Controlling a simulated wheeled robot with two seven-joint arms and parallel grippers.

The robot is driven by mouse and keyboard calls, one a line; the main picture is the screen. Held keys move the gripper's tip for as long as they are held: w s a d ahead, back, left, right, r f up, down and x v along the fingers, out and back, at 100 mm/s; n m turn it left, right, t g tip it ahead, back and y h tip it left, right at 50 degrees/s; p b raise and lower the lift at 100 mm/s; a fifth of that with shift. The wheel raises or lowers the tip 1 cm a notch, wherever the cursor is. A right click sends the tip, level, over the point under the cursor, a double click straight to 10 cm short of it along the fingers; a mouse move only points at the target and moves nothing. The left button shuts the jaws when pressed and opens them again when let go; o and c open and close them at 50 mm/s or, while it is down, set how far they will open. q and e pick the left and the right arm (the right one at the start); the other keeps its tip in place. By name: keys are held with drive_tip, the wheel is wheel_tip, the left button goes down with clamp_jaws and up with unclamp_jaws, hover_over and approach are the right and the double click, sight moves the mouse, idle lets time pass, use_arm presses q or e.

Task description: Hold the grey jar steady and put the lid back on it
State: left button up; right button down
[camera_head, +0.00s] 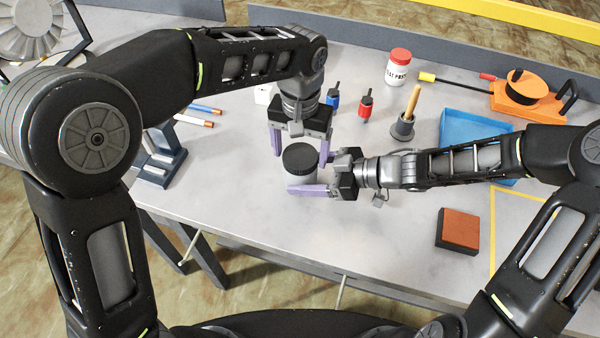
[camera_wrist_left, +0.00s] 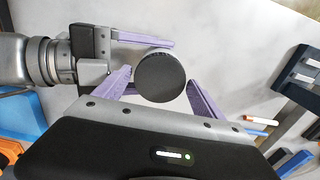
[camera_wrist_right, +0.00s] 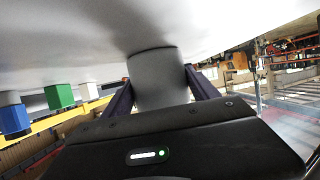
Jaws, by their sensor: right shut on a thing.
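The grey jar (camera_head: 299,177) stands upright on the table, and its body also shows in the right wrist view (camera_wrist_right: 158,75). The black round lid (camera_head: 300,157) sits on top of the jar; it shows from above in the left wrist view (camera_wrist_left: 160,76). Whether it is fully seated I cannot tell. My right gripper (camera_head: 318,178) is shut around the jar's body from the right; its fingers flank the jar in the right wrist view (camera_wrist_right: 158,92). My left gripper (camera_head: 299,150) points down behind the lid, with its open fingers either side of it in the left wrist view (camera_wrist_left: 160,82).
Behind stand blue (camera_head: 333,98) and red (camera_head: 365,104) small items, a plunger-like tool (camera_head: 405,118) and a white jar (camera_head: 398,68). A blue tray (camera_head: 462,123) and brown block (camera_head: 458,231) are right. A grey rack (camera_head: 160,158) is left. The table's front edge is near.

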use_arm(q)
drive_tip(key=c, duration=1.3)
drive_tip(key=o, duration=1.6)
drive_tip(key=shift+o, duration=0.2)
wheel_tip(320, 180, up, 8)
drive_tip(key=shift+f, duration=0.2)
use_arm(e)
drive_tip(key=shift+c, duration=0.7)
unclamp_jaws()
drive_tip(key=shift+d, duration=0.15)
